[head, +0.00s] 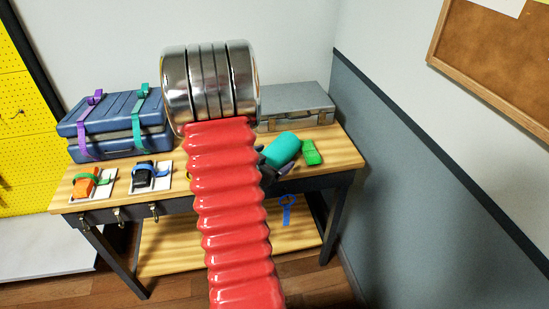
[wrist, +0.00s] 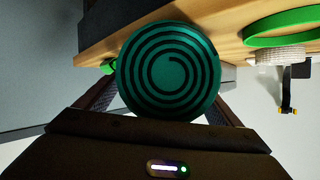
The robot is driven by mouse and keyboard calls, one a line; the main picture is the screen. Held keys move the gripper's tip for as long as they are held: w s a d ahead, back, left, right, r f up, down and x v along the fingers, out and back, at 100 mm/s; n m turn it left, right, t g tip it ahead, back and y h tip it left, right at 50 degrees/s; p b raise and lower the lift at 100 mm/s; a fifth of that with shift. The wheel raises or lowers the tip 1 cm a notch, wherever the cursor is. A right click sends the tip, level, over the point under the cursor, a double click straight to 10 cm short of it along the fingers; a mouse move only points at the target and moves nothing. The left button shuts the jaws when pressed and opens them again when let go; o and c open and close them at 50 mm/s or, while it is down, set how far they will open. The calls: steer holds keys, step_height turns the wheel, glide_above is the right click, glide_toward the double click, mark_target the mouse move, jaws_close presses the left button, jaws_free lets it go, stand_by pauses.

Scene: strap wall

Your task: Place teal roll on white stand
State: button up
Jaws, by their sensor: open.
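The teal roll (head: 283,149) lies on its side at the right part of the bench. In the wrist view its round end with a dark spiral (wrist: 168,70) faces me, between the two fingers. My gripper (head: 272,161) is open around the roll; contact cannot be told. In the wrist view the gripper (wrist: 166,105) shows a finger at either side of it. No separate white stand is clear; my red arm hides the bench middle.
A grey case (head: 295,107) stands behind, and strapped blue cases (head: 115,125) at the back left. Hooks and a blue tag (head: 287,205) hang at the front edge. A green ring (wrist: 285,26) shows in the wrist view.

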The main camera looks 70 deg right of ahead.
steer(key=v, duration=1.1)
stand_by(0.6)
